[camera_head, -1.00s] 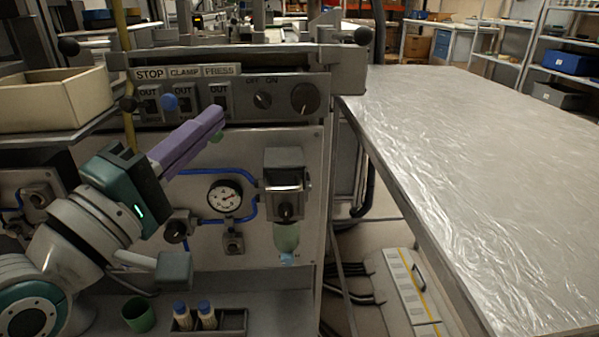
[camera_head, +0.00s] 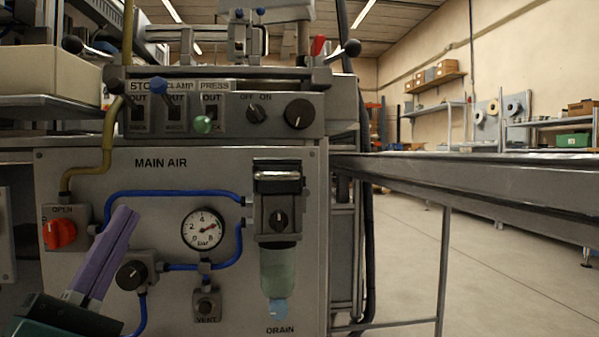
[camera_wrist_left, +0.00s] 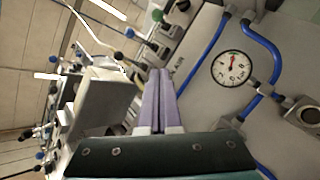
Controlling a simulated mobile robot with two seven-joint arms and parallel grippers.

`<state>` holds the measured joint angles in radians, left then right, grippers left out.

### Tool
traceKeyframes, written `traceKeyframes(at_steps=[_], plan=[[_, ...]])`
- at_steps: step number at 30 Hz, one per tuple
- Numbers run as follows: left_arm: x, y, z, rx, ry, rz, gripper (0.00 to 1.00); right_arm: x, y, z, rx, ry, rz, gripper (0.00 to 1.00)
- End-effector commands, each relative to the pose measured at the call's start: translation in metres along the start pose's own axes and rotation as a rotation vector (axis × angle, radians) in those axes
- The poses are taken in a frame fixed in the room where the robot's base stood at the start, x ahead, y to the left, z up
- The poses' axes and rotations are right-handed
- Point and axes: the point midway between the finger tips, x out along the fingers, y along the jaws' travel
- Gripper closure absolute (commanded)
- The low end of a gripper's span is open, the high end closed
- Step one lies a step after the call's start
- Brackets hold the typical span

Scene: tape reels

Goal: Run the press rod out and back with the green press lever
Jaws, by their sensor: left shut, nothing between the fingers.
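The green press lever (camera_head: 203,124) is on the front control panel under the PRESS label. Its ball knob hangs low, by the lower BACK marking of its slot. It also shows at the top of the left wrist view (camera_wrist_left: 158,16). My left gripper (camera_head: 124,212) has its long purple fingers together with nothing between them. It points up, below and left of the green knob, clear of it. The fingers also show in the left wrist view (camera_wrist_left: 159,73). My right gripper is not in view. I cannot make out the press rod for certain.
A blue clamp knob (camera_head: 157,87) and a black stop knob (camera_head: 117,87) sit left of the green one, both raised. A gauge (camera_head: 203,228), blue hose, red valve knob (camera_head: 60,233) and filter bowl (camera_head: 279,268) crowd the panel below. A beige bin (camera_head: 50,75) stands upper left.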

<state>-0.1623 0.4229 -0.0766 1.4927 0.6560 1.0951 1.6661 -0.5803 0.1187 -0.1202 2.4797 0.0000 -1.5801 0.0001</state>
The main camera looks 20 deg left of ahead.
Motion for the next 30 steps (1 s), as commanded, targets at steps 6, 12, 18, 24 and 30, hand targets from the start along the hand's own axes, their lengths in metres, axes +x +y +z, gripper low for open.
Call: traceKeyframes(at_steps=[6, 12, 18, 24, 30], plan=[[0.001, 0.001, 0.000, 0.001, 0.000, -0.001, 1.00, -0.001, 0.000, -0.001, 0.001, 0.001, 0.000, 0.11], [0.012, 0.001, 0.001, 0.002, -0.002, 0.002, 1.00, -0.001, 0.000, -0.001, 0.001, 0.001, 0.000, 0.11], [0.048, 0.001, 0.001, 0.001, -0.003, 0.005, 1.00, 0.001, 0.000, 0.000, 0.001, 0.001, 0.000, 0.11], [0.091, 0.001, 0.001, 0.001, -0.002, 0.005, 1.00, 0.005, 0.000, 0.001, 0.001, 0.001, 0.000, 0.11], [0.107, 0.001, 0.023, -0.003, 0.000, 0.001, 1.00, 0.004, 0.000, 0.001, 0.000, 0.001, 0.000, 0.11]])
